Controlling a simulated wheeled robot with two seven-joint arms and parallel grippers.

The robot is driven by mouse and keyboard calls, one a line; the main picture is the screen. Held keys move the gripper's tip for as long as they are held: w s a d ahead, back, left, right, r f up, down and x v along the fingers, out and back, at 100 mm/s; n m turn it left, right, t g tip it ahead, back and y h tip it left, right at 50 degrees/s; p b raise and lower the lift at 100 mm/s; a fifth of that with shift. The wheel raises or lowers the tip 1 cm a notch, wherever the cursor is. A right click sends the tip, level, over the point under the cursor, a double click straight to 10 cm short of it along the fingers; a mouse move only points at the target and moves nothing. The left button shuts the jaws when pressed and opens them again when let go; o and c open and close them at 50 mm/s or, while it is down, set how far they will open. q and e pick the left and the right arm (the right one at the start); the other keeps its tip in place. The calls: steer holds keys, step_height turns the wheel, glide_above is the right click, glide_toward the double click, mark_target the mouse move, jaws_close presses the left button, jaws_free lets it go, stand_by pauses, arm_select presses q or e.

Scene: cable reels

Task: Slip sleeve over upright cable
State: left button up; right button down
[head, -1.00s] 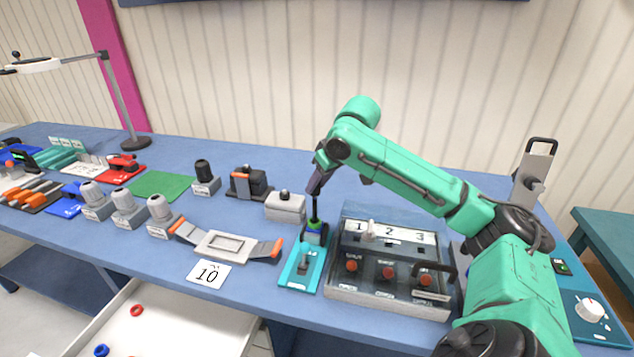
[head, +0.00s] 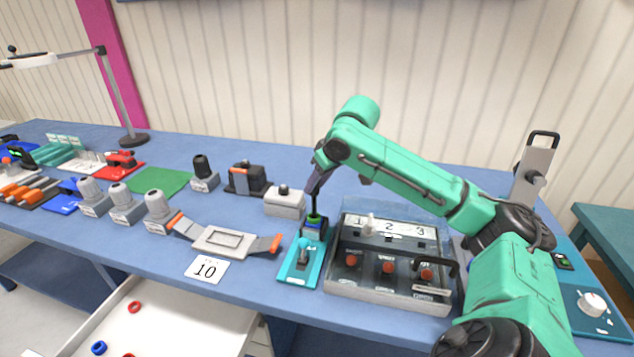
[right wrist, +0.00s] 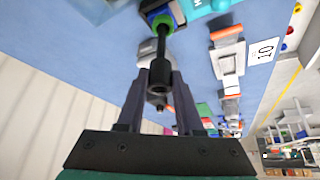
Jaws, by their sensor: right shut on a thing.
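My right gripper (head: 315,192) points down over the teal stand (head: 297,268), at the stand's far end. In the right wrist view its fingers (right wrist: 160,98) are shut on a black sleeve (right wrist: 160,76), whose round dark end faces the camera. A thin black upright cable (right wrist: 163,42) runs in line with the sleeve down to a green ring (right wrist: 160,20) in the stand's holder. The green ring also shows in the head view (head: 314,219), just below the fingertips. I cannot tell how far the sleeve surrounds the cable. My left gripper is out of view.
A clear-lidded switch box (head: 390,295) stands close to the right of the stand. A grey block (head: 285,203) and a strap fixture with orange ends (head: 222,241) are to the left. An open white drawer (head: 170,320) with rings is below the table.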

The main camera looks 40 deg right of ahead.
steer(key=shift+d+f+b, duration=0.1)
steer(key=shift+f+b, duration=0.6)
steer(key=shift+f, duration=0.25)
steer(key=shift+c, duration=2.4)
jaws_free()
steer(key=shift+s+r, duration=0.1)
steer(key=shift+r, duration=0.25)
steer(key=v, duration=1.4)
